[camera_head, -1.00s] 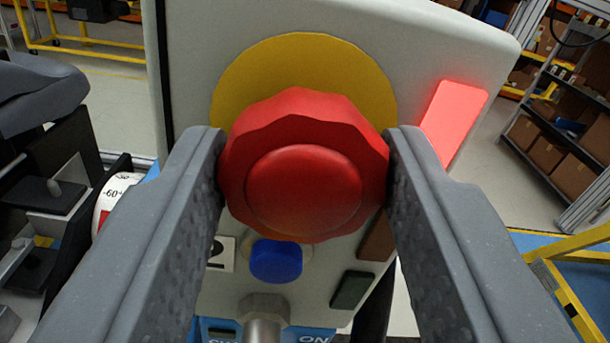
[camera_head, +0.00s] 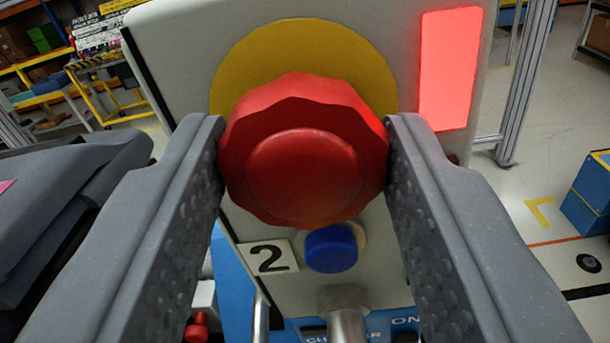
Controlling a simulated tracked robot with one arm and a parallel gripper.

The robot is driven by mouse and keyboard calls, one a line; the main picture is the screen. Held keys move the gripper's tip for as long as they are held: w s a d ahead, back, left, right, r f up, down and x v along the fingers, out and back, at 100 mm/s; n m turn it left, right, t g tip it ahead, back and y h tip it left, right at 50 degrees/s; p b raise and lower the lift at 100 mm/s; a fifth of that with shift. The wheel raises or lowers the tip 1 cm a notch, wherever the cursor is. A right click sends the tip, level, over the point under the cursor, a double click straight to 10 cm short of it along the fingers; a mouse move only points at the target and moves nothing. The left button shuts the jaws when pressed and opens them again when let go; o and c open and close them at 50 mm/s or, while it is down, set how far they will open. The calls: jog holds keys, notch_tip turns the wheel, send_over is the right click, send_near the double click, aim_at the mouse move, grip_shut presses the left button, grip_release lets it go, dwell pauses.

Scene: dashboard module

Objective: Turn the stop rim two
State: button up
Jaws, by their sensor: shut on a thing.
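The stop rim is a large red knob with a scalloped edge (camera_head: 305,165), in the middle of the view. It stands in front of a round yellow plate (camera_head: 305,50) on a pale panel (camera_head: 180,40). My gripper (camera_head: 305,160) is shut on the red rim, with one grey finger touching its left side and the other its right side. The rim hides the lower part of the yellow plate.
A blue button (camera_head: 332,248) sits just below the rim, and a metal toggle (camera_head: 345,318) below that. A red lit rectangle (camera_head: 450,70) is at the panel's upper right. A dark grey padded form (camera_head: 75,190) is at the left. Open floor shows at the right.

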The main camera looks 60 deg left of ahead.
jog(key=shift+m+p, duration=0.3)
jog(key=shift+m, duration=0.9)
jog(key=o, duration=1)
jog(key=shift+d, duration=0.1)
jog(key=b+v, duration=0.2)
jog(key=v, duration=1.1)
jog(key=shift+s+d+f+b, duration=0.15)
jog(key=shift+d+b, duration=0.1)
jog(key=shift+b, duration=0.15)
